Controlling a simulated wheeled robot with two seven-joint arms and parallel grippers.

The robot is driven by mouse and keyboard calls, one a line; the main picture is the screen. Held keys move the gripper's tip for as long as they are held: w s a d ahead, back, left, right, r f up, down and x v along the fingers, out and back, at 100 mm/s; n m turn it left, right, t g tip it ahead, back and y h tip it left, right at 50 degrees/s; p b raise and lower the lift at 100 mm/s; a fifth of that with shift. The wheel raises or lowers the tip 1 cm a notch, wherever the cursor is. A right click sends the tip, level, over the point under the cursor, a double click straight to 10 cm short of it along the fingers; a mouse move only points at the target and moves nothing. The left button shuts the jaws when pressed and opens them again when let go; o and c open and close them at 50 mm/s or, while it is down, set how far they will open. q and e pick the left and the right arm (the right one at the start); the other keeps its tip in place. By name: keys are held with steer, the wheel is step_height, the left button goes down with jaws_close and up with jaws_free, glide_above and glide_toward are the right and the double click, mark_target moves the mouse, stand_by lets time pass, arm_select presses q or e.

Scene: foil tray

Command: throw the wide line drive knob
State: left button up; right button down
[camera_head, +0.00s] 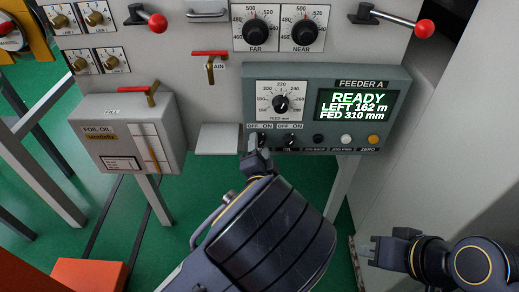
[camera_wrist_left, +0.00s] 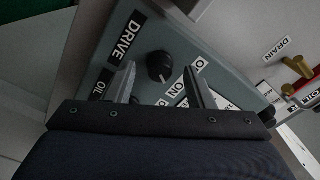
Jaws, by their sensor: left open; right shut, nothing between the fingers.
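The drive knob (camera_wrist_left: 159,66) is a dark round knob on the grey feeder panel. In the left wrist view a DRIVE label (camera_wrist_left: 123,38) is on one side of it and OFF/ON labels on the other. My left gripper (camera_wrist_left: 160,84) is open, and the knob shows between its two fingertips; I cannot tell whether they touch it. In the head view my left gripper (camera_head: 256,150) is at the lower left of the panel, covering most of that knob. My right gripper (camera_head: 369,250) is shut and empty at the lower right, away from the panel.
A second dark knob (camera_head: 289,139) is close to the right, below the feed dial (camera_head: 281,103). The display (camera_head: 351,104) reads READY. Buttons (camera_head: 373,139) line the panel's lower right. The foil oil box (camera_head: 130,135) stands left; a red drain handle (camera_head: 210,54) is above.

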arm_select(q)
steer(key=shift+w, duration=0.25)
steer(key=c, duration=1)
